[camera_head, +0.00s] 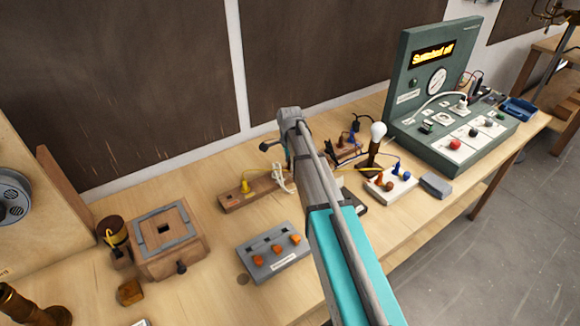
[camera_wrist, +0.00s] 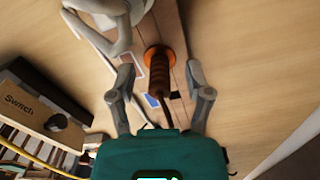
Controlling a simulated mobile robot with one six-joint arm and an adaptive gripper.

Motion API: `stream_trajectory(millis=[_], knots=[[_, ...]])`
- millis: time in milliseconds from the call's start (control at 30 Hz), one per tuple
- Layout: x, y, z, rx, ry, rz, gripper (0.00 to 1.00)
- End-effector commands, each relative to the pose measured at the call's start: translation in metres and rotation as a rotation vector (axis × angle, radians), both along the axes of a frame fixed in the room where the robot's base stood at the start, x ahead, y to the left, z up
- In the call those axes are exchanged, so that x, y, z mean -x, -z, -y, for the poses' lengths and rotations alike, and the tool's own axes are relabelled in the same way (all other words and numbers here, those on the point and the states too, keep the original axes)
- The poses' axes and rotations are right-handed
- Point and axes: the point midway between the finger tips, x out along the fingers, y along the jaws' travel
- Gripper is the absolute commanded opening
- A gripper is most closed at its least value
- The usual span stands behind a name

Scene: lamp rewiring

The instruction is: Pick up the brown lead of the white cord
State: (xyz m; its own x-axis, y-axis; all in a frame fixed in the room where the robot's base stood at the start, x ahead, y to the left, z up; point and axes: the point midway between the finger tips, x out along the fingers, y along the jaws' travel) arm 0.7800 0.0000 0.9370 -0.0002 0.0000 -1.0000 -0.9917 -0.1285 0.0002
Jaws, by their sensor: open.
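The brown lead (camera_wrist: 160,76) shows in the wrist view as a ribbed brown grip with an orange collar, over a wooden block (camera_wrist: 171,22). A dark wire runs from its near end toward my gripper. My gripper (camera_wrist: 161,88) is open, with one finger on each side of the lead and a visible gap at both sides. The white cord (camera_wrist: 108,12) is a thick pale loop at the upper left of the wrist view. Part of a white cord (camera_head: 284,178) shows in the head view beside my arm. My arm hides the brown lead and fingers there.
A box marked "Switch" (camera_wrist: 38,105) stands left of my gripper in the wrist view. In the head view, a grey unit with orange knobs (camera_head: 273,252), a lamp bulb (camera_head: 378,131) and a green panel (camera_head: 405,100) stand on the bench. Yellow wires cross nearby.

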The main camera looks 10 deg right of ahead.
Motion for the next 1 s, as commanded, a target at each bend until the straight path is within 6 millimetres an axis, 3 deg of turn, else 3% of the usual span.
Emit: stream_trajectory(millis=[67, 400, 1000], knots=[[0.0, 0.0, -0.0001, 0.0, 0.0, 0.0, 0.61], [-0.0001, 0.0, -0.0003, 0.0, 0.0, 0.0, 0.0], [0.0001, -0.0082, -0.0006, 0.0, -0.001, 0.0, 0.0]])
